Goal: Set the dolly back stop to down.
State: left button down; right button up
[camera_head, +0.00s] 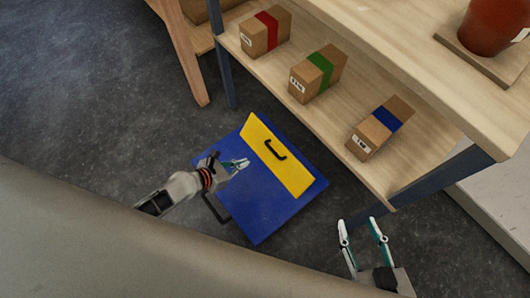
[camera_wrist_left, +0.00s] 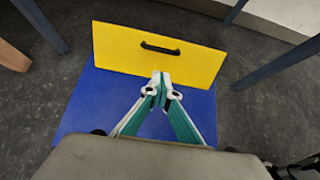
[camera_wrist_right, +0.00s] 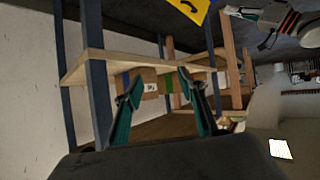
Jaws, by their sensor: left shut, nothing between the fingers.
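The dolly has a blue deck (camera_head: 262,205) on the floor, and its yellow back stop (camera_head: 275,157) with a black handle (camera_head: 275,149) stands up from it at the far side. The left wrist view shows the back stop (camera_wrist_left: 205,62) face-on, rising above the blue deck (camera_wrist_left: 85,110). My left gripper (camera_head: 245,163) is shut and empty over the deck, its tips in front of the back stop's lower part. I cannot tell whether they touch it. My right gripper (camera_head: 362,222) is open and empty, right of the dolly and away from it.
A wooden shelf (camera_head: 345,125) with boxes banded red (camera_head: 265,32), green (camera_head: 317,73) and blue (camera_head: 380,128) stands beyond the dolly. Its dark leg (camera_head: 440,175) is near my right gripper. Floor to the left is clear.

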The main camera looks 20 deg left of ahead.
pick_arm(q)
jog(key=b+x, duration=0.6)
jog(key=x, duration=0.7)
jog(key=shift+w+d+r, duration=0.2)
jog(key=shift+w+d, duration=0.15)
jog(key=shift+w, duration=0.1)
pick_arm(e)
jog(key=a+r+m+t+y, duration=0.1)
jog(key=a+m, duration=0.2)
jog(key=a, duration=0.3)
jog(key=shift+m, duration=0.3)
pick_arm(q)
jog(key=shift+w, duration=0.1)
pick_arm(e)
jog(key=shift+w+r, duration=0.1)
jog(key=shift+r, duration=0.05)
